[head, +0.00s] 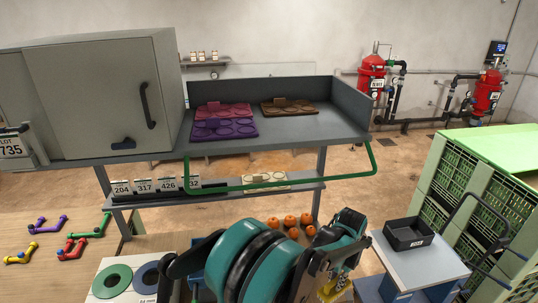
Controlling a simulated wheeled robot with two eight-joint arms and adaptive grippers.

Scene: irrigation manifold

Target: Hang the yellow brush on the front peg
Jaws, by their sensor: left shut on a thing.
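My left gripper (328,268) is low in the middle of the head view, shut, with my dark and teal arm in front of much of it. A yellow piece (334,290) shows at its jaws, near the bottom edge. It looks like part of the yellow brush, but most of it is hidden. I cannot make out the front peg. My right gripper is not in view.
A grey shelf unit (345,128) with a green rail (290,188) stands ahead. Orange fruits (290,221) lie below. A black tray (408,233) is on a small table at right, beside green crates (470,190). Coloured pieces (72,248) lie at left.

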